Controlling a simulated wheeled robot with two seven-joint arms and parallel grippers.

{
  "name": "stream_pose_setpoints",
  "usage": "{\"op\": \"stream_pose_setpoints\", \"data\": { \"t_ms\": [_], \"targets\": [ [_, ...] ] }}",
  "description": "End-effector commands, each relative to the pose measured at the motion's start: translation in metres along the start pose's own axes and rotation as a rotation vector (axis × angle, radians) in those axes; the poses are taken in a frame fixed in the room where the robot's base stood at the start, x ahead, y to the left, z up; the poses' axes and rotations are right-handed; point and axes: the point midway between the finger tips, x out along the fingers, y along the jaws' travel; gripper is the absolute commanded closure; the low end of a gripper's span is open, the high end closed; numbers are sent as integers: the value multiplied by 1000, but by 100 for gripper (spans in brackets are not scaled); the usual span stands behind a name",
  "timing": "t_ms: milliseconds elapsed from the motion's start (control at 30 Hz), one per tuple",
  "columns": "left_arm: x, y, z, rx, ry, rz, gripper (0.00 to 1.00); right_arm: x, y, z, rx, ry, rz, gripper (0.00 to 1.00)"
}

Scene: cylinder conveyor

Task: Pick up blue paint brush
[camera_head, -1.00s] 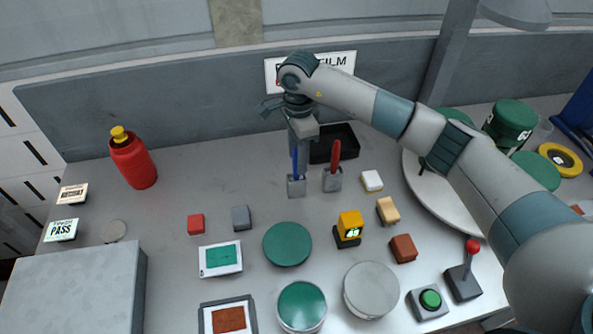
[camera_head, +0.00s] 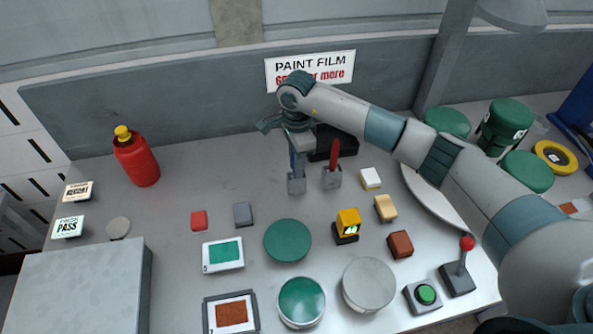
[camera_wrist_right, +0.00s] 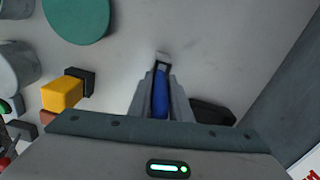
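The blue paint brush (camera_head: 293,163) stands upright in a small grey holder (camera_head: 296,185) towards the back of the table. My right gripper (camera_head: 297,150) points down over it, and its fingers hide the upper handle. In the right wrist view, the blue handle (camera_wrist_right: 160,95) lies between the two fingers (camera_wrist_right: 160,88), with one close on each side. I cannot tell whether they are pressed on it. The brush's lower end is hidden in the holder. My left gripper is not in view.
A red brush (camera_head: 334,154) stands in its own holder (camera_head: 331,178) just to the right. A green disc (camera_head: 287,240) and several small blocks lie in front.

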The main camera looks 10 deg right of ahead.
Motion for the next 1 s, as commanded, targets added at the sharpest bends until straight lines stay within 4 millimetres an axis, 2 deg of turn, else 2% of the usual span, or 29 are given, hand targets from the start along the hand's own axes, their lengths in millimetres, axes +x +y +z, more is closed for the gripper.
{"op": "stream_pose_setpoints", "data": {
  "t_ms": [33,67,367,533,667,1000],
  "targets": [
    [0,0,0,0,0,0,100,0,0,0,0,0,0,95],
    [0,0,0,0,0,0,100,0,0,0,0,0,0,100],
    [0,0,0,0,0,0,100,-1,0,0,0,0,0,100],
    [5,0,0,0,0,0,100,-7,-1,0,0,0,-2,100],
    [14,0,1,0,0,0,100,-20,-1,-1,-1,0,-4,100],
    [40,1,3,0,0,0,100,-75,-1,0,-1,1,-4,100]
  ]
}}
